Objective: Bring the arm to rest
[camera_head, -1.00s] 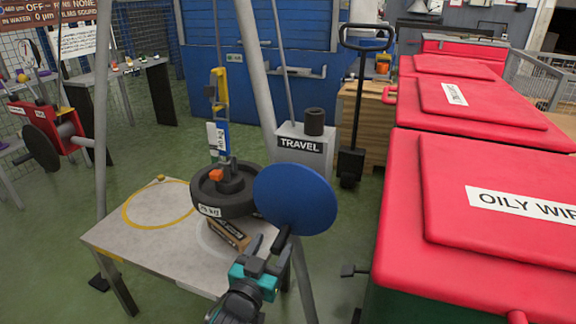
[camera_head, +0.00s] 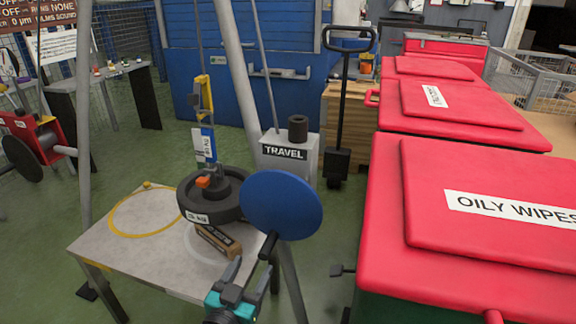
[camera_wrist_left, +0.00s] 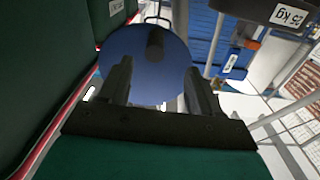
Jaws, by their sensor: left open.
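My left gripper (camera_head: 251,272) is low in the middle of the head view, at the front edge of the grey table (camera_head: 110,243). Its two dark fingers are apart with nothing between them. A round blue disc (camera_head: 281,203) with a dark handle (camera_head: 268,246) is just beyond the fingertips. In the left wrist view, the open fingers (camera_wrist_left: 158,75) frame the blue disc (camera_wrist_left: 150,82) and its dark knob (camera_wrist_left: 155,44) from behind. I cannot tell what holds the disc up. My right gripper is not in view.
Grey frame legs (camera_head: 240,80) stand close by. Red-lidded bins (camera_head: 470,210) fill the right side.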

